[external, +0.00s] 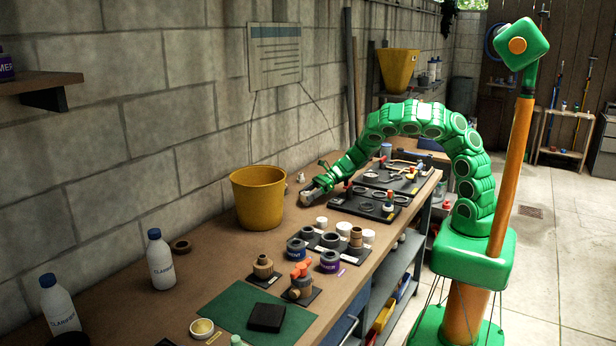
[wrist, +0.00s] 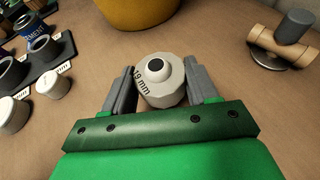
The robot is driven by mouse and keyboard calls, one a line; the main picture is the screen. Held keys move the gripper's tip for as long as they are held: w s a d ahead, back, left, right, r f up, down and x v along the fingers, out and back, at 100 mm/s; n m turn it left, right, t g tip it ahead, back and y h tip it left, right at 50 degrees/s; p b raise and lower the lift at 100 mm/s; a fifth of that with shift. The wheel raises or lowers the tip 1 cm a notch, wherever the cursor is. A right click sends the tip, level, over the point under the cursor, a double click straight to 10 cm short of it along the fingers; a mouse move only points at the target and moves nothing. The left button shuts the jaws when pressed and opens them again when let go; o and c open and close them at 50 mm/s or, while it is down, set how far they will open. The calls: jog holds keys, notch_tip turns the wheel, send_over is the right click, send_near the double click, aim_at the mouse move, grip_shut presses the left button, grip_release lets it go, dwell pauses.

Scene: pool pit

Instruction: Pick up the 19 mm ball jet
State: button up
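The 19 mm ball jet (wrist: 162,82) is a pale, round fitting with a dark hole in its raised middle and "19 mm" printed on its rim. In the wrist view it sits between the two grey fingers of my gripper (wrist: 160,88). The fingers flank it closely on both sides; I cannot tell whether both press on it. In the external view my gripper (external: 309,195) is low over the workbench (external: 215,262), right of the yellow bucket, and the pale jet shows only as a small patch there. Its underside is hidden.
The yellow bucket (external: 258,197) stands close by, at the top of the wrist view. A tan-and-grey tee fitting (wrist: 283,38) lies to the right there. White caps (wrist: 52,84) and dark cans are at left. Black tool trays (external: 364,204) lie beyond my gripper.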

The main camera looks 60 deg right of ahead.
jog(key=c, duration=0.4)
jog(key=shift+o, duration=0.2)
jog(key=shift+r, duration=0.1)
